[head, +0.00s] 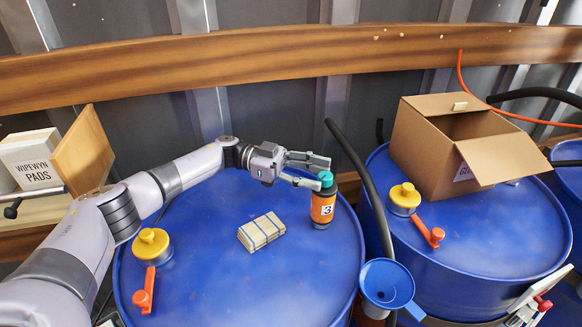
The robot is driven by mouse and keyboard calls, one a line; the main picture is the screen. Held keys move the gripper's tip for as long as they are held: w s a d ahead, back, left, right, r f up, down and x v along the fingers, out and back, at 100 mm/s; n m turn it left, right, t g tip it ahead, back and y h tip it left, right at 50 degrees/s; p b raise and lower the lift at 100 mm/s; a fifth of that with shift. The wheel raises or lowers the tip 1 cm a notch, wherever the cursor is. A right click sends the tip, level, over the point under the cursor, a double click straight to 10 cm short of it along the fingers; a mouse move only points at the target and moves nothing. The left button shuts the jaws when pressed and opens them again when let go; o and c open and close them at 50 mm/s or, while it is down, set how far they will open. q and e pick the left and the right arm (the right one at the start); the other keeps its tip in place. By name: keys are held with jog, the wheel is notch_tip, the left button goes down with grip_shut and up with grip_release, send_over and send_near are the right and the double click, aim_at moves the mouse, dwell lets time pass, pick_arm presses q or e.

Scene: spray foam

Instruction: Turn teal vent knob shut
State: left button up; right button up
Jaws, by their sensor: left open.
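The teal knob (326,179) sits on top of a dark bottle (322,206) with an orange label marked 3. The bottle stands upright on the blue drum (215,275) near its right rim. My left gripper (322,173) reaches in from the left, its fingers pointing right at knob height. It is open, with one finger behind the knob and the other at its near left side. I cannot tell whether either finger touches the knob. My right gripper is not in view.
A strapped tan bundle (261,231) lies on the drum left of the bottle. A yellow cap (151,243) and red-handled valve (144,291) are farther left. A black hose (366,190) and blue funnel (386,284) stand right of the bottle. An open carton (440,150) sits on another drum.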

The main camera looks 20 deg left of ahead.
pick_arm(q)
jog(key=a, duration=0.9)
jog(key=shift+w+a, duration=0.15)
